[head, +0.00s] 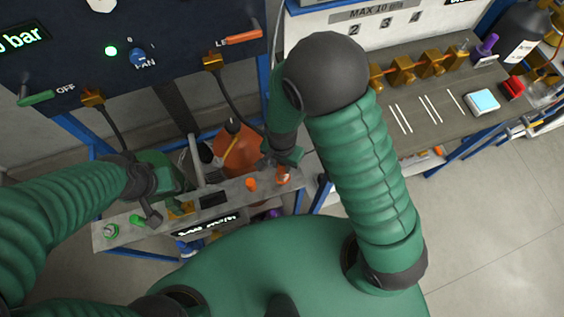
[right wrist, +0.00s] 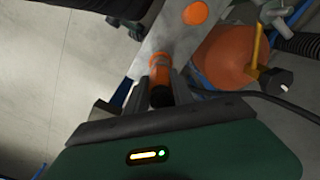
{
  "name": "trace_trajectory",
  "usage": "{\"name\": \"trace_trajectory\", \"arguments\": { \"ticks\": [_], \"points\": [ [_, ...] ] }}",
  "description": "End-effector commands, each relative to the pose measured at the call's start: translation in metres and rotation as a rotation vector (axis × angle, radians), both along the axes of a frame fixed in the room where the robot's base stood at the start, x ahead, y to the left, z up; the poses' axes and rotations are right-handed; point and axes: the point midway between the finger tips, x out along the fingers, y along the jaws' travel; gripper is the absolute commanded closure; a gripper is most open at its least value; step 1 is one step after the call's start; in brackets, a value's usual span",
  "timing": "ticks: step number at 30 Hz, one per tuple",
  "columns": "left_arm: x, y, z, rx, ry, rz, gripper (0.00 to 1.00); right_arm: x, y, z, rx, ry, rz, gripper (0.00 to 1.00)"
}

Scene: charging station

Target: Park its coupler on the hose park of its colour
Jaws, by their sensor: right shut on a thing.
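My right gripper (head: 281,163) is over the right end of the grey shelf (head: 230,191). In the right wrist view its fingers (right wrist: 163,88) are shut on an orange coupler (right wrist: 160,72) with a black rear end. The coupler also shows in the head view (head: 283,175). Its far end meets the shelf in the wrist view; I cannot tell whether it touches. A round orange piece (head: 251,184) on the shelf stands beside it, also in the wrist view (right wrist: 195,13). My left gripper (head: 151,217) is low over the shelf's left part, near a green fitting (head: 136,220); its jaws are unclear.
A black hose (right wrist: 285,105) runs right from the gripper. An orange container (head: 236,148) stands behind the shelf. The dark panel (head: 170,30) above has green and orange levers. A workbench (head: 430,105) is at right.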

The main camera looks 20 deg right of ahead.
Motion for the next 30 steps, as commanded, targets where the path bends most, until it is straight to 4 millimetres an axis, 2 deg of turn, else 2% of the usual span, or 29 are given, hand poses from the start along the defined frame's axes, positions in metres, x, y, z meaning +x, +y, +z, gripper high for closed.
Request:
{"name": "trace_trajectory", "arguments": {
  "ticks": [3,4,9,20,23,30],
  "points": [
    [0.0,0.0,-0.003,0.0,0.0,0.0,0.64,0.0,0.0,-0.004,0.001,-0.001,0.0,1.0],
    [0.0,0.0,-0.002,0.0,0.0,0.0,0.64,0.0,0.0,-0.003,0.001,-0.001,0.0,0.69],
    [0.0,0.0,-0.002,0.0,0.0,0.0,0.64,0.0,0.0,-0.002,0.001,-0.001,0.0,0.47],
    [0.0,0.0,-0.001,0.0,0.0,0.0,0.64,0.001,0.0,0.002,0.0,-0.001,0.0,0.46],
    [0.0,0.0,0.0,0.0,0.0,0.0,0.64,0.001,0.001,0.017,0.001,-0.005,0.001,0.46],
    [0.0,0.0,0.005,0.0,0.0,0.0,0.64,0.001,0.002,0.085,0.003,-0.008,0.002,0.46]
  ]
}}
